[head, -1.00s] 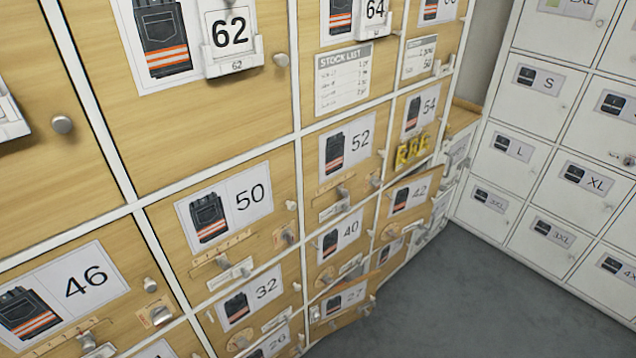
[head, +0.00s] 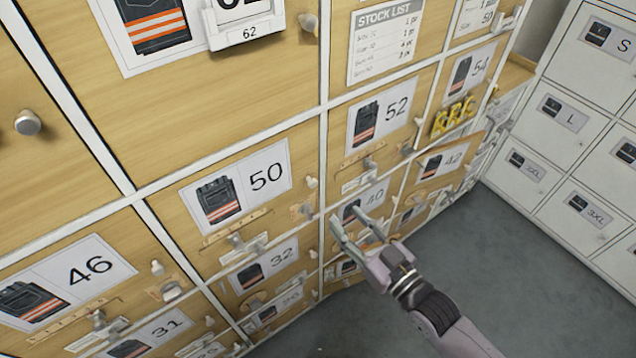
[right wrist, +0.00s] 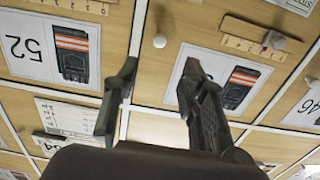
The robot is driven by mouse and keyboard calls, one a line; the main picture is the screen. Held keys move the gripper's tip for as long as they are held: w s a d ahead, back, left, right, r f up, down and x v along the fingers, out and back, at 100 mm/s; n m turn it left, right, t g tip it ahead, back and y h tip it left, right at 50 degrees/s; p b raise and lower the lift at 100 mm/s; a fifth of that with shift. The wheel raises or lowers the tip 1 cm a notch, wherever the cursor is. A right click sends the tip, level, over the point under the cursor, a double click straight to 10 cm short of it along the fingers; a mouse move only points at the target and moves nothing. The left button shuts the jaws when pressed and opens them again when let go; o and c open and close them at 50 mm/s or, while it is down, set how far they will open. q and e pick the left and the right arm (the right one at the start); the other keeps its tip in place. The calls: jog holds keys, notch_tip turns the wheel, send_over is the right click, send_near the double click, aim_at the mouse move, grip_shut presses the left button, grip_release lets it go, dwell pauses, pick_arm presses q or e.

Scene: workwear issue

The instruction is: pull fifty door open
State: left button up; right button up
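The fifty door (head: 170,207) is a light wood door with a white card showing dark trousers and "50". It sits flush and shut in the head view. A small pale knob (head: 311,182) is near its right edge. My right gripper (head: 351,219) is open and empty, in front of the 40 door, below and right of that knob. In the right wrist view the picture is upside down. The fifty door's card (right wrist: 232,85) is partly hidden by a finger, and its pale knob (right wrist: 160,41) shows between and beyond the open fingertips. My left gripper is not in view.
Neighbouring doors are 46 (head: 95,262), 52 (head: 395,112) and 32 (head: 280,255). Small latches and knobs stick out from them. White lockers (head: 560,130) stand at the right. The grey floor (head: 430,265) between is clear.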

aim_at(314, 185)
jog(key=p+x, duration=0.1)
jog(key=x, duration=0.9)
jog(key=shift+w, duration=0.15)
jog(key=shift+w+a, duration=0.35)
jog(key=shift+w, duration=0.15)
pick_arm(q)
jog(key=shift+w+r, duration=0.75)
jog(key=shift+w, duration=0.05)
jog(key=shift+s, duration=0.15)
pick_arm(e)
jog(key=shift+c, duration=0.3)
grip_shut()
